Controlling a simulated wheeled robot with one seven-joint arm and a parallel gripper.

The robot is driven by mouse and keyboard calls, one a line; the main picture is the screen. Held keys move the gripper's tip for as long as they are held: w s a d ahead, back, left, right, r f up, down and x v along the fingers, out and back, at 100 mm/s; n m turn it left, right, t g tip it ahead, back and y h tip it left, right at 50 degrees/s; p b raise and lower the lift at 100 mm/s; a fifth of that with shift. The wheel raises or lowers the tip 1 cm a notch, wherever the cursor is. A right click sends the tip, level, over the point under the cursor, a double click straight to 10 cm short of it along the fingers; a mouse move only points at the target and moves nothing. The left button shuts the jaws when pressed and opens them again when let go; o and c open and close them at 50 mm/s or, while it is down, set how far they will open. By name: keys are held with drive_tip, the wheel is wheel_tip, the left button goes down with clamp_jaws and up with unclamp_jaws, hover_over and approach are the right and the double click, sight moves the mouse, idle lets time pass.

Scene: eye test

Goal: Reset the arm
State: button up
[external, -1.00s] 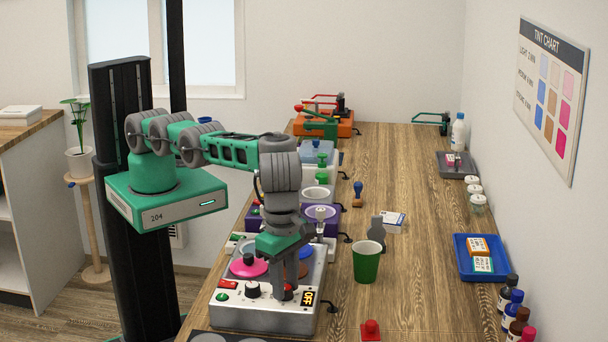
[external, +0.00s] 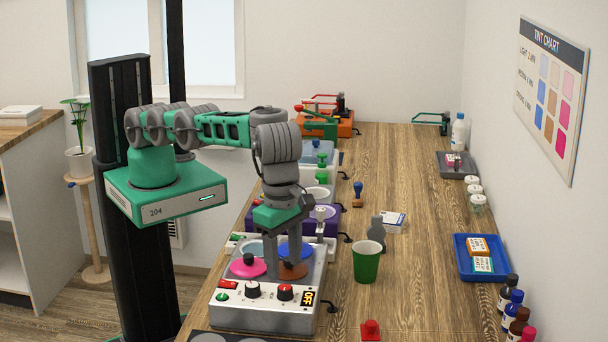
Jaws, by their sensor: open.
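My gripper (external: 284,262) is open and points straight down over the silver device (external: 265,318) at the near left of the table. Its fingers are in front of the brown disc (external: 294,270) and near the blue disc (external: 300,249) on the device's top; I cannot tell whether they touch. Nothing shows between the fingers. A pink disc (external: 247,267) with a dark knob lies to the left. The device's front has a red switch, a green button, a black knob, a red knob (external: 285,292) and a small lit display.
A purple device (external: 325,222) stands behind the silver one. A blue tray (external: 481,258) and several small bottles line the right edge. The table's middle is mostly clear.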

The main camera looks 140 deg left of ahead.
drive_tip(key=shift+r, duration=1.05)
drive_tip(key=shift+r, duration=0.15)
drive_tip(key=s+d+r+n+t+h+b, duration=0.1)
drive_tip(key=s+r+n+t, duration=0.1)
drive_tip(key=s+r+n, duration=1.35)
drive_tip(key=s+a+f+n+t, duration=0.1)
drive_tip(key=s+f+n, duration=0.4)
drive_tip(key=s+n, duration=0.4)
drive_tip(key=s+f+n+t+b, duration=0.1)
drive_tip(key=s+f+n, duration=0.4)
drive_tip(key=s+n, duration=0.3)
drive_tip(key=s, duration=0.4)
drive_tip(key=shift+s+a+f+n+t+y+b, duration=0.25)
drive_tip(key=shift+s+a+n+t+y+b, duration=0.05)
drive_tip(key=shift+a+n, duration=0.1)
